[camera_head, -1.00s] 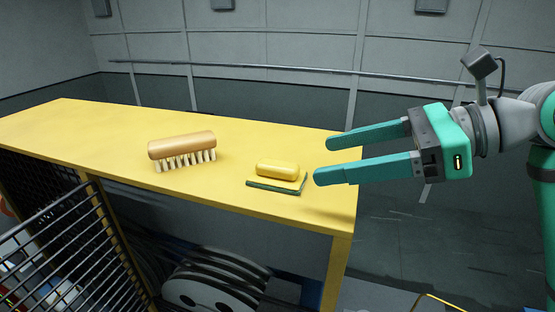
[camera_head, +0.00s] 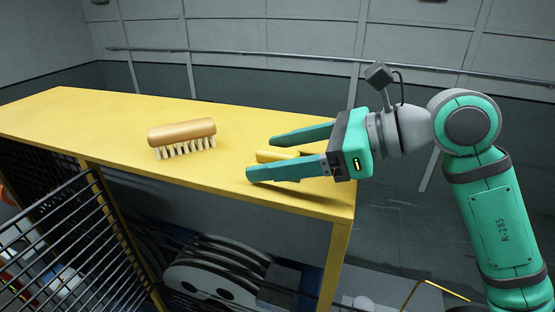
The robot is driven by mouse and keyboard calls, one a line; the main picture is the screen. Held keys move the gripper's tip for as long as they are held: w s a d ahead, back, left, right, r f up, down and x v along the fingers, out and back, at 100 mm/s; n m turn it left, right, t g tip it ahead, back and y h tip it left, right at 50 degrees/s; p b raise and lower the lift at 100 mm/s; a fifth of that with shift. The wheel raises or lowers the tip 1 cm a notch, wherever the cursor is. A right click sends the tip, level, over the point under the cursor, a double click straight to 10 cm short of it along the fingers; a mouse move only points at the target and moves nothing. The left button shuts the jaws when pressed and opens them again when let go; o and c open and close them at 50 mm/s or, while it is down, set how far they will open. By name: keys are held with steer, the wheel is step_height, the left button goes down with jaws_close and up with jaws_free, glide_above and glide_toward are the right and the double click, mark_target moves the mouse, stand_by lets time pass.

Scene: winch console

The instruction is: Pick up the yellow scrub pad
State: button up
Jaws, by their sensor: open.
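The yellow scrub pad (camera_head: 276,155) lies near the right end of the yellow table top (camera_head: 110,118). Only part of its yellow upper grip shows; my gripper's near finger hides most of the rest, including its flat green-edged base. My gripper (camera_head: 258,157) is open, its fingers pointing left. In the picture the pad shows between the two teal fingers, with the near finger in front of it and the far finger behind. I cannot tell whether either finger touches it.
A wooden brush (camera_head: 182,137) with pale bristles stands on the table top, left of my gripper. Black bars (camera_head: 60,225) and grey drums (camera_head: 215,280) are below the table. The left part of the top is clear.

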steer(key=c, duration=1.1)
steer(key=shift+c, duration=0.2)
steer(key=shift+r, duration=0.15)
steer(key=shift+r, duration=0.6)
steer(key=s+r, duration=1.1)
steer(key=s, duration=0.3)
steer(key=shift+d+r, duration=0.25)
steer(key=shift+d, duration=0.2)
